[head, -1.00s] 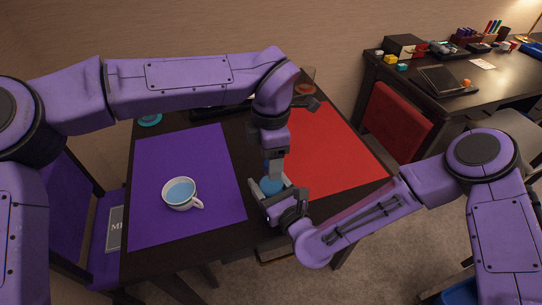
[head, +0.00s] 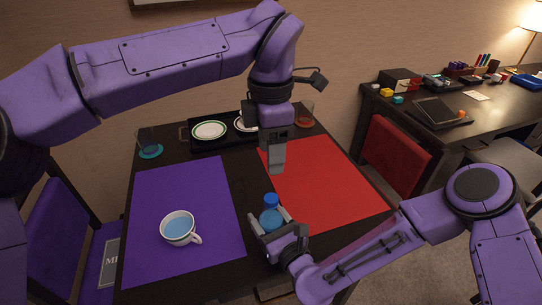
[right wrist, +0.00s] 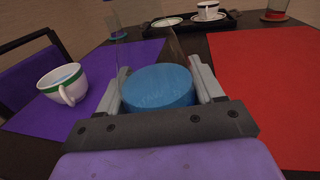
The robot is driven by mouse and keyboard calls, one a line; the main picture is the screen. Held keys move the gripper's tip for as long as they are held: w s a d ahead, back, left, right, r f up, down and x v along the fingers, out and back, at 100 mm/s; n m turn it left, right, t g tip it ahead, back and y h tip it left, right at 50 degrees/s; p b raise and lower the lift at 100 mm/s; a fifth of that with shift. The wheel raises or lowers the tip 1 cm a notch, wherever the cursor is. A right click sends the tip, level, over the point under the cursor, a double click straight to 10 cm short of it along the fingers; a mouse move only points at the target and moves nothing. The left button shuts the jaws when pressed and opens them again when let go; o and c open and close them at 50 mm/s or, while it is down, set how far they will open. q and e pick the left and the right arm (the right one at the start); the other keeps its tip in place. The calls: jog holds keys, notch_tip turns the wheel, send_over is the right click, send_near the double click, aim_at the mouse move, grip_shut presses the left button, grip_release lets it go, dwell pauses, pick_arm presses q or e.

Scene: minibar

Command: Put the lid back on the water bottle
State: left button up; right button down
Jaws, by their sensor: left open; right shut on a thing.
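The clear water bottle (head: 270,218) with blue water stands upright near the front middle of the dark table. My right gripper (head: 272,226) is shut around its body. The right wrist view shows the bottle (right wrist: 157,84) between the two fingers, with its top out of frame. The blue lid (head: 271,200) appears to sit on the bottle's mouth; I cannot tell how tightly it is seated. My left gripper (head: 277,172) is open and empty above the lid, pointing down and apart from it.
A white cup (head: 178,229) of blue liquid stands on the purple mat (head: 150,200) at left. The red mat (head: 325,185) at right is bare. A dark tray (head: 205,148) with plates and two glasses stand at the back.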

jog(key=shift+c, duration=0.4)
grip_release()
jog(key=b+v, duration=0.2)
jog(key=v, duration=0.7)
jog(key=shift+s+d+b, duration=0.15)
jog(key=shift+s+b, duration=0.1)
jog(key=shift+b, duration=0.1)
jog(key=shift+s+d, duration=0.2)
jog(key=shift+s, duration=0.2)
